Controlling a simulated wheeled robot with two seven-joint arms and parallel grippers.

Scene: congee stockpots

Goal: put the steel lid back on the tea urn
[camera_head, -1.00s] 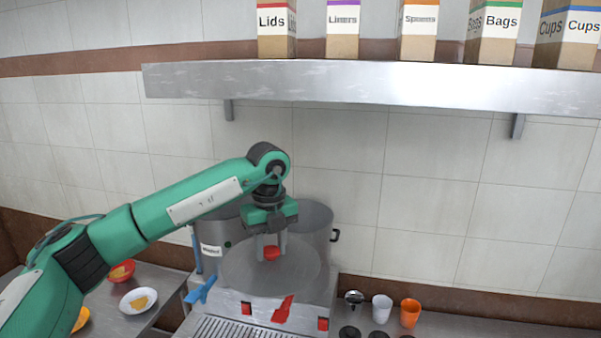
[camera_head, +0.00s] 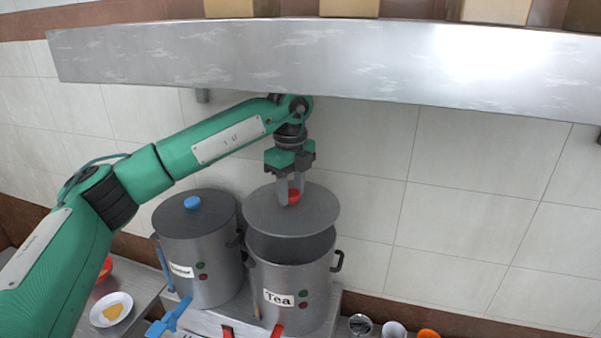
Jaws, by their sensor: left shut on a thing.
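The steel lid (camera_head: 262,213) is a round grey disc with a red knob (camera_head: 294,196) on top. My left gripper (camera_head: 291,190) is shut on that knob and holds the lid roughly level above the tea urn (camera_head: 268,275). The urn is a grey steel pot with a "Tea" label and side handles. Its dark open mouth shows below the lid's near edge. A gap shows between lid and rim at the front; the lid hides the back of the rim. My right gripper is not in view.
A second steel urn (camera_head: 195,245) stands close on the left, covered by a lid with a blue knob (camera_head: 192,203). A metal shelf (camera_head: 330,62) with boxes overhangs above my arm. A white plate (camera_head: 111,309) and cups (camera_head: 394,330) lie to the sides.

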